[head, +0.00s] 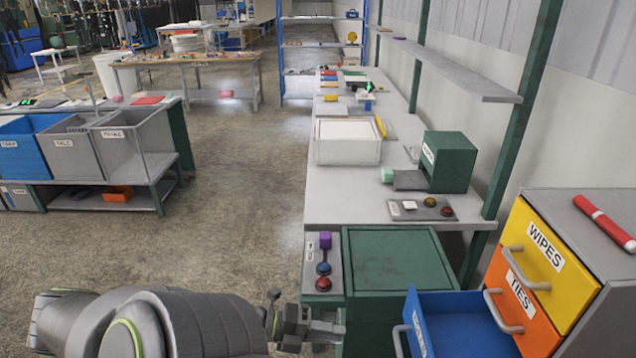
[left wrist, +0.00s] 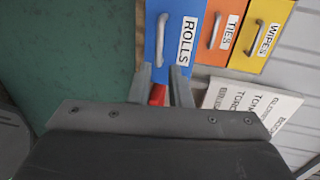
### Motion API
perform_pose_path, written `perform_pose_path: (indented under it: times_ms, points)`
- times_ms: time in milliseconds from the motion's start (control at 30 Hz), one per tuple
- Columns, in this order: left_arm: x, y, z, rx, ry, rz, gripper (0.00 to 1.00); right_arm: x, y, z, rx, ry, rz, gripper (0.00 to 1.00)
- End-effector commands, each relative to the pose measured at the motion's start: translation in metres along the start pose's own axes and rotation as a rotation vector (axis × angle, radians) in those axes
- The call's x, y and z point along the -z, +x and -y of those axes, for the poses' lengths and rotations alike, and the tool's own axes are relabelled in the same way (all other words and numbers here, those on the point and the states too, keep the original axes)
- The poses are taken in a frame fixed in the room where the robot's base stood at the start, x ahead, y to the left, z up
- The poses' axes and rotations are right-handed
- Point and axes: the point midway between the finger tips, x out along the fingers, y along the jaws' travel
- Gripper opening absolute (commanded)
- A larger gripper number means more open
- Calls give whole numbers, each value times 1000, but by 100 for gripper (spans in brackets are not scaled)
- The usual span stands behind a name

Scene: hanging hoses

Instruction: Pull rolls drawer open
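The blue rolls drawer (head: 462,336) stands pulled out at the bottom of the cabinet in the head view, with part of its inside showing. Its grey handle (head: 400,338) is at its left front. In the left wrist view the blue drawer front (left wrist: 172,60) carries the ROLLS label, with its handle (left wrist: 161,40) beyond my fingertips. My left gripper (head: 308,324) is to the left of the handle and apart from it. In the left wrist view its fingers (left wrist: 162,80) are spread, with nothing held between them. A small red thing shows between the fingers. My right gripper is not in view.
The orange TIES drawer (head: 518,304) and yellow WIPES drawer (head: 548,262) above look shut. A red marker-like object (head: 604,222) lies on the cabinet top. A green box (head: 392,285) stands left of the cabinet. A workbench (head: 345,205) stands behind. Open floor (head: 235,215) is to the left.

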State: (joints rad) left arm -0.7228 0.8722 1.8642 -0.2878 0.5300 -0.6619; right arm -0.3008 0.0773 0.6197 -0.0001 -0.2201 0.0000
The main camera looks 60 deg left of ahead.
Motion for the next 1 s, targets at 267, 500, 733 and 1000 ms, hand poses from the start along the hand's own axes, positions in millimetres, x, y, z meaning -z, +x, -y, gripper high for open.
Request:
perform_pose_path:
  times_ms: [267, 500, 733, 1000]
  points:
    - [0, -23, 0, -2, 1, 0, 17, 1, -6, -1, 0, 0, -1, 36]
    - [0, -25, 0, -1, 1, 1, 17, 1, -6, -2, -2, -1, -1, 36]
    - [0, -25, 0, -1, 1, 0, 17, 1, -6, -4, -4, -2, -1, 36]
    - [-7, -25, -9, -11, -24, 34, 17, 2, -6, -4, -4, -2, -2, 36]
